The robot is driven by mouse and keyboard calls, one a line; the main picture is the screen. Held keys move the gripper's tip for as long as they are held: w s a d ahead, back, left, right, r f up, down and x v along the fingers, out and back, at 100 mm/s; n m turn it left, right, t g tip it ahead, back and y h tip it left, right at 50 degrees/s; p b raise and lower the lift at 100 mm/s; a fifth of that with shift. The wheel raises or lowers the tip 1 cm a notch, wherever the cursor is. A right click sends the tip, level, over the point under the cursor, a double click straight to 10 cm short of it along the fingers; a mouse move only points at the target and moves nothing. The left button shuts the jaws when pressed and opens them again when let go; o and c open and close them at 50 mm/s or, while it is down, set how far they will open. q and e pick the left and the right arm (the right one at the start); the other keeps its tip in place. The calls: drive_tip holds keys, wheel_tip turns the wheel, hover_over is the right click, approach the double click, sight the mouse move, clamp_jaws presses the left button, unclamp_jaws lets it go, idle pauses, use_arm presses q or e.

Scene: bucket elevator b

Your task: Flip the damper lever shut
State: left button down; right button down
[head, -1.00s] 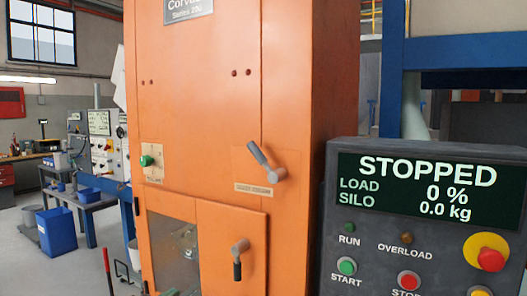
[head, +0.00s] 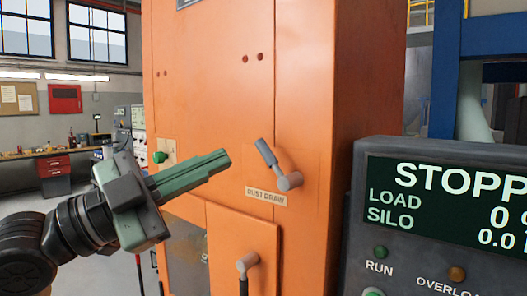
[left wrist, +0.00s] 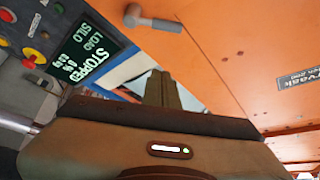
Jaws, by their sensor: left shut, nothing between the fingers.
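The damper lever (head: 276,165) has a grey handle and a round pivot on the orange cabinet, just above a plate reading "DUST DRAW" (head: 266,196). Its handle points up and to the left. My left gripper (head: 227,157) is shut and empty, its green fingers pointing right toward the lever, a short way left of the handle in the head view. In the left wrist view the lever (left wrist: 152,20) shows at the top, apart from my fingers (left wrist: 161,90). My right gripper is not in view.
The orange cabinet (head: 210,80) fills the middle. A second handle (head: 245,266) sits on its lower door. A control panel (head: 430,215) reading "STOPPED" stands close on the right. A green knob (head: 160,157) is on the cabinet's left side.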

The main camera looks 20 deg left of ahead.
sight(261, 152)
use_arm(q)
drive_tip(key=p+x, duration=0.7)
drive_tip(key=x, duration=0.4)
drive_tip(key=a+f, duration=0.1)
drive_tip(key=w+a+f, duration=0.1)
drive_tip(key=shift+a+f, duration=0.25)
drive_tip(key=shift+a, duration=0.15)
drive_tip(key=shift+w+a+f, duration=0.1)
drive_tip(key=shift+a+f, duration=0.15)
drive_tip(key=shift+a, duration=0.05)
drive_tip(key=shift+d, duration=0.2)
